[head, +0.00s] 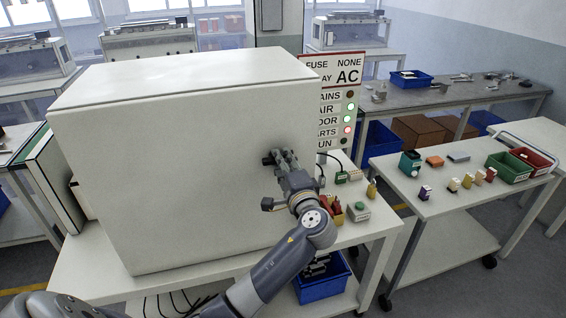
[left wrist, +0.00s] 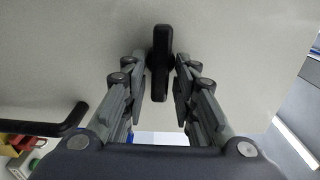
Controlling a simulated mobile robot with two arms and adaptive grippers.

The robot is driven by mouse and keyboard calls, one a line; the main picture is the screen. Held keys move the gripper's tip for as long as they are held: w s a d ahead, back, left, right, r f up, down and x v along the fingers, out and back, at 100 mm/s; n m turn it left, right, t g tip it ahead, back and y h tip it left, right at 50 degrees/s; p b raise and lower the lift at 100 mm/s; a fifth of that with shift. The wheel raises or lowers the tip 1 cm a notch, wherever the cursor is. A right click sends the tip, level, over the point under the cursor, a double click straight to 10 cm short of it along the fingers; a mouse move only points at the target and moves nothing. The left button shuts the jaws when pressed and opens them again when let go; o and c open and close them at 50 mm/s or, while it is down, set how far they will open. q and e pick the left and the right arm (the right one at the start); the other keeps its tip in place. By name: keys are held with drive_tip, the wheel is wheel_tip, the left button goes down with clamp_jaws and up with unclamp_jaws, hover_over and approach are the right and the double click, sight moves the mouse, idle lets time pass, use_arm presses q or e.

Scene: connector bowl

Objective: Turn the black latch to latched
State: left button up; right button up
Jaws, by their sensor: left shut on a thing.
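The white cabinet (head: 190,160) stands on the table with its door closed. The black latch (left wrist: 162,62) is an elongated knob on the door face, its long side upright in the left wrist view. In the head view, only a small dark part of the latch (head: 267,160) shows beside the fingers. My left gripper (head: 282,160) is at the latch, its fingers shut on it from both sides; in the left wrist view the gripper (left wrist: 168,85) has a finger on each side. My right gripper is not in view.
A black bar handle (left wrist: 55,128) sits on the door to the left in the left wrist view. A status panel (head: 345,110) stands behind the cabinet. Small parts lie right of it. A side table (head: 430,205) holds coloured parts and green and red bins.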

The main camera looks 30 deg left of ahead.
use_arm(q)
drive_tip(key=o, duration=0.8)
drive_tip(key=shift+d, duration=0.1)
drive_tip(key=v, duration=1.1)
drive_tip(key=shift+s+d, duration=0.3)
